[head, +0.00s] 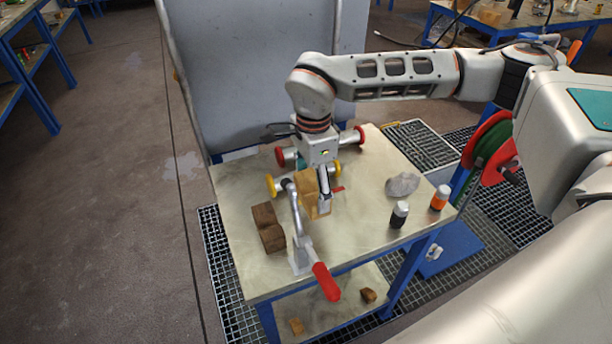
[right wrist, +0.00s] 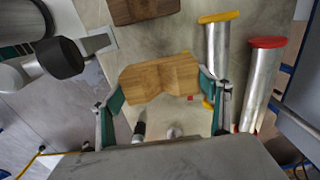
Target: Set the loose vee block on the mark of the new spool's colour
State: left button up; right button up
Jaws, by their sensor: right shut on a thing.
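My right gripper (head: 318,190) is shut on a light wooden vee block (head: 308,182), above or at the table top; I cannot tell if the block touches it. In the right wrist view the light block (right wrist: 160,78) sits between the two fingers of the gripper (right wrist: 163,88). A dark brown vee block (head: 267,227) stands on the table to the left. A yellow-flanged spool (head: 270,186) and a red-flanged spool (head: 281,157) lie behind, partly hidden by my gripper. A small red mark (head: 337,189) shows right of the block. My left gripper is out of view.
A clamp with a red handle (head: 326,281) stands at the table's front edge, close to the held block. A grey rag (head: 402,184), a dark bottle (head: 399,214) and an orange bottle (head: 440,198) are at the right. A grey panel (head: 265,80) stands behind the table.

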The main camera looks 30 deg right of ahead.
aim_at(312, 193)
jog(key=shift+s+r, duration=0.1)
jog(key=shift+s, duration=0.1)
jog(key=shift+f, duration=0.75)
notch_tip(312, 193, down, 2)
jog(key=shift+w+f+b, duration=0.1)
jog(key=shift+f+b, duration=0.05)
jog(key=shift+b, duration=0.6)
jog(key=shift+f+b, duration=0.45)
jog(key=shift+f, duration=0.75)
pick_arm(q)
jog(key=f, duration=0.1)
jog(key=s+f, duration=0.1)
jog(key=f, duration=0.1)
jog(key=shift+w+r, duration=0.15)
pick_arm(e)
jog(key=shift+f, duration=0.1)
jog(key=shift+f, duration=0.3)
